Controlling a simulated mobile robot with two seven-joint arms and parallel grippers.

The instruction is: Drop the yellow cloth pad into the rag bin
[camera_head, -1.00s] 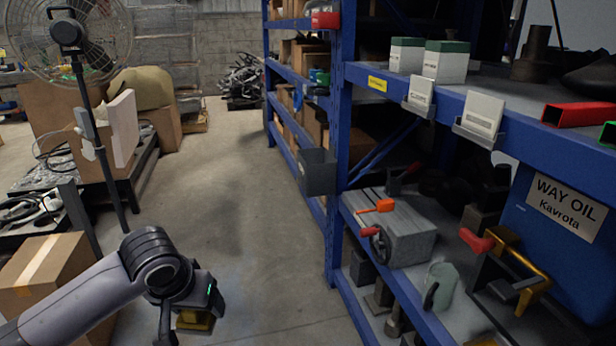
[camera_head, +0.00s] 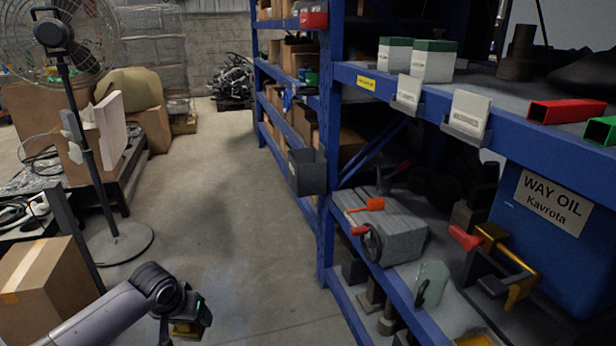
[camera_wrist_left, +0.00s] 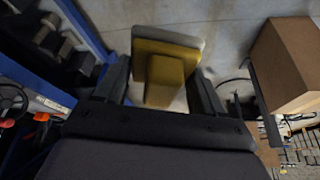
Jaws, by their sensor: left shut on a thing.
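The yellow pad (camera_wrist_left: 167,48), with a grey layer along its far edge, is held between the fingers of my left gripper (camera_wrist_left: 160,82) in the left wrist view. In the head view the pad (camera_head: 187,330) shows under my left gripper (camera_head: 184,320) at the bottom, above the floor. A small grey open-topped bin (camera_head: 307,172), which may be the rag bin, hangs on the blue shelf's post. It is apart from my gripper, farther away and to the right. Its inside is mostly hidden. My right gripper is not in view.
A cardboard box (camera_head: 40,290) and a fan (camera_head: 62,50) stand left. The floor aisle (camera_head: 220,200) is clear.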

